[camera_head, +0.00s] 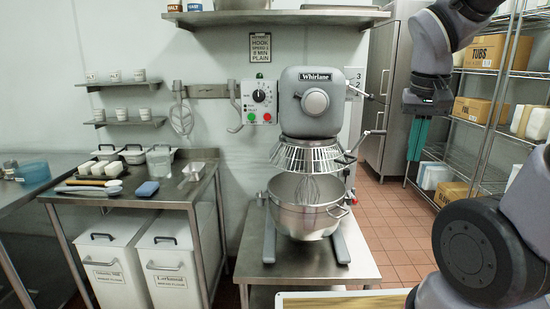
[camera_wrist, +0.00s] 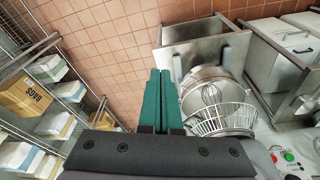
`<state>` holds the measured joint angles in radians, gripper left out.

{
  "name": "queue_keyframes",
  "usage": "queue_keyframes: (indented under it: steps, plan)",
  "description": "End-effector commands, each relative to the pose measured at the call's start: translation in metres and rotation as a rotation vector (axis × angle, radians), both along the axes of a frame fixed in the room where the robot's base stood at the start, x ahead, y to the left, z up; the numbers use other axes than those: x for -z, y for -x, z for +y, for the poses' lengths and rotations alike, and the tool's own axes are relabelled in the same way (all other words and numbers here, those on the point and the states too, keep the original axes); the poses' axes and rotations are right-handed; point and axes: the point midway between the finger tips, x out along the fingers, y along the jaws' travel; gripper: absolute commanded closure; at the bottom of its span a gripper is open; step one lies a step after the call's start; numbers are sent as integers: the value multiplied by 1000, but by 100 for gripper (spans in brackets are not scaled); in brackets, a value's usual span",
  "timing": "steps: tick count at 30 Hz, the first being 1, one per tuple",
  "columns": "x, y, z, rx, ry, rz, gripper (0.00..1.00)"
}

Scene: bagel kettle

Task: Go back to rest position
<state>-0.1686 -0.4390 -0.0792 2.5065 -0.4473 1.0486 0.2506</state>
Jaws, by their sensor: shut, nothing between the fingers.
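My gripper (camera_head: 418,138) hangs at the right in the head view, in the air to the right of the mixer and pointing down. Its green fingers also show in the wrist view (camera_wrist: 159,100); they are shut side by side with nothing between them. The grey mixer (camera_head: 313,102) stands in the middle with its wire guard (camera_head: 308,158) and a steel bowl (camera_head: 304,219) under it. A whisk (camera_head: 307,190) reaches into the bowl. The gripper is apart from all of these.
A wire shelf with boxes (camera_head: 498,53) stands at the right, close to my arm. A steel worktable (camera_head: 180,188) with containers, and white bins (camera_head: 112,265) under it, is at the left. Tiled floor (camera_head: 392,225) is clear between mixer and shelf. A wooden board edge (camera_head: 340,299) shows at the bottom.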

Motion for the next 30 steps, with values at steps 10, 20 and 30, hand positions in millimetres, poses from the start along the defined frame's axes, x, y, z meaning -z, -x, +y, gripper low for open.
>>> queue_keyframes:
  steps: [10, 20, 30]
  plan:
    - [-89, 3, 40, -25, -242, -394, 100]
    - [-95, 4, 43, -28, -256, -423, 100]
    - [-95, 4, 43, -28, -256, -423, 100]
